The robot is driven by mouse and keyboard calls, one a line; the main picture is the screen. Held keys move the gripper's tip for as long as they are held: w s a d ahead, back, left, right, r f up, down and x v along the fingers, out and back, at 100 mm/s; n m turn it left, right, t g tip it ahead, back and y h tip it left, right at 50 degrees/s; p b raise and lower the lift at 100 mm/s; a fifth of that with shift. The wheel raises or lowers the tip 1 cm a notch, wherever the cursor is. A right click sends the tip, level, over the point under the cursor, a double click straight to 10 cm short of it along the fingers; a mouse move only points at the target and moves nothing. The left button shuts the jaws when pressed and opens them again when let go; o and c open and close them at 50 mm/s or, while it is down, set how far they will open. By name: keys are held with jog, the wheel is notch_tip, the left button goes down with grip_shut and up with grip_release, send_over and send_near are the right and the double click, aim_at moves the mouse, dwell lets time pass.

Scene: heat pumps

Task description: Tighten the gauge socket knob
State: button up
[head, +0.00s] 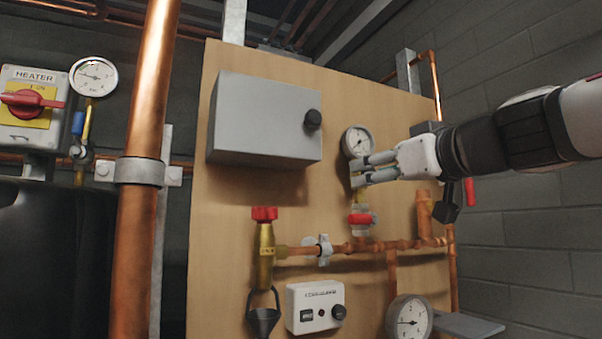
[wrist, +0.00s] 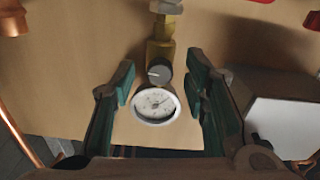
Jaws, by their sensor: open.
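The gauge socket knob (wrist: 159,71) is a dark round knob with a pale mark, on a brass fitting (wrist: 161,52) in the wrist view. A white round gauge (wrist: 156,105) sits just below the knob there; in the head view the gauge (head: 357,141) is right of the grey box. My gripper (head: 355,170) is in front of the fitting just under that gauge, hiding the knob. In the wrist view my gripper (wrist: 161,80) is open, with one finger on each side of the knob and gauge. A gap shows on both sides; I see no contact.
A red-handled valve (head: 361,219) is below my gripper on copper pipework. A grey box (head: 268,120) with a black knob is mounted to the left on the wooden board (head: 220,260). Another gauge (head: 408,318) is at the bottom. A block wall (head: 530,220) is at right.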

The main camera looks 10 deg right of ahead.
grip_shut()
